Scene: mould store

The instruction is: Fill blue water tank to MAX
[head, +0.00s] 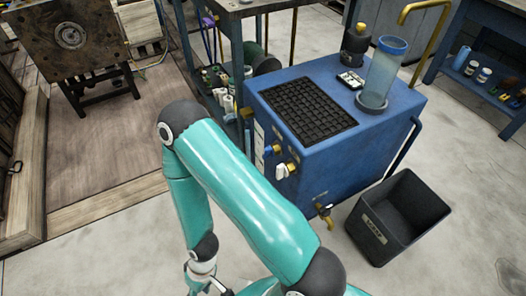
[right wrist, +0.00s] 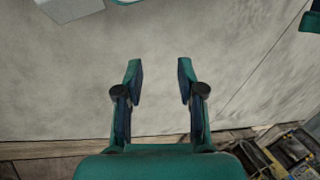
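A blue tank (head: 345,150) stands on the floor at the centre right of the head view. On its top are a black grille (head: 308,110) and a clear cylinder (head: 384,75) with a blue rim. No water level or MAX mark is readable. Small valves (head: 280,171) with yellow, blue and white parts sit on its side, and a brass tap (head: 325,212) is low down. My right gripper (right wrist: 160,75) is open and empty over bare floor. A teal arm of mine crosses the head view; its gripper is mostly cut off at the bottom edge.
A dark labelled bin (head: 397,217) stands on the floor near the tap. A brass pipe (head: 428,30) curves behind the tank. A black bottle (head: 355,45) and a small box (head: 350,82) sit on top. Workbenches stand behind and right. Floor at lower right is clear.

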